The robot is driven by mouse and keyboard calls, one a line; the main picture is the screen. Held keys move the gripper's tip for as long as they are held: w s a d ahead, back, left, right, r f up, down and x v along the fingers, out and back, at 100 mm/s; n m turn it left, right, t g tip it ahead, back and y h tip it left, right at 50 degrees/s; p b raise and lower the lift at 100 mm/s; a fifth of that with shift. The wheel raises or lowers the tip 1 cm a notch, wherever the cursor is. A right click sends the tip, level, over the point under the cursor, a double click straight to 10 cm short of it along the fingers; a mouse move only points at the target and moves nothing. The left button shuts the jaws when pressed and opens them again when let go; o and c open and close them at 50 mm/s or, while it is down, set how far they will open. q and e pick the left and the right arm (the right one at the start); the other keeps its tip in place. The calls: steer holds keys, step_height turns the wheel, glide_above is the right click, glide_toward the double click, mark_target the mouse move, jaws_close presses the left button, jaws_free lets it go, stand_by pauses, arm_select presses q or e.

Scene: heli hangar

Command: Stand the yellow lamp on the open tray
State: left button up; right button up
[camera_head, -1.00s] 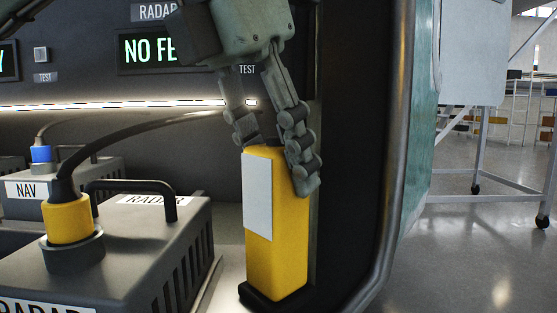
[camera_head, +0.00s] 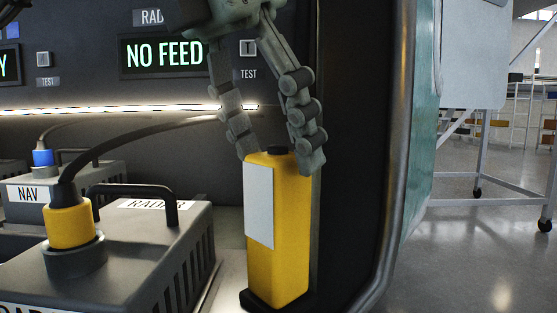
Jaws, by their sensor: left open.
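The yellow lamp (camera_head: 283,245) stands upright at the lower middle of the head view. It is a tall yellow box with a white panel on its front, a dark knob on top and a dark base. My left gripper (camera_head: 275,160) is above it with its fingers spread. The right-hand fingertip overlaps the lamp's top right corner; the left-hand one is by its top left edge. Whether they touch it I cannot tell. The open tray cannot be made out in this view. My right gripper is not in view.
A grey RADAR box (camera_head: 150,245) with a handle and a yellow plug (camera_head: 70,223) with a black cable stands left of the lamp. A NAV box (camera_head: 30,195) is behind it. A dark panel reads NO FEED (camera_head: 163,57). A curved frame edge (camera_head: 395,170) rises right; open floor lies beyond.

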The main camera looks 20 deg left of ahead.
arm_select(q)
steer(key=v, duration=0.9)
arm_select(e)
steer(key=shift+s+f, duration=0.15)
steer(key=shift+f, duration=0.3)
arm_select(q)
steer(key=shift+s+r, duration=0.15)
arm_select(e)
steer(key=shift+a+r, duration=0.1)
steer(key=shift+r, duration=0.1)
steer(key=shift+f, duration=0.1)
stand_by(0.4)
arm_select(q)
steer(key=shift+c, duration=0.6)
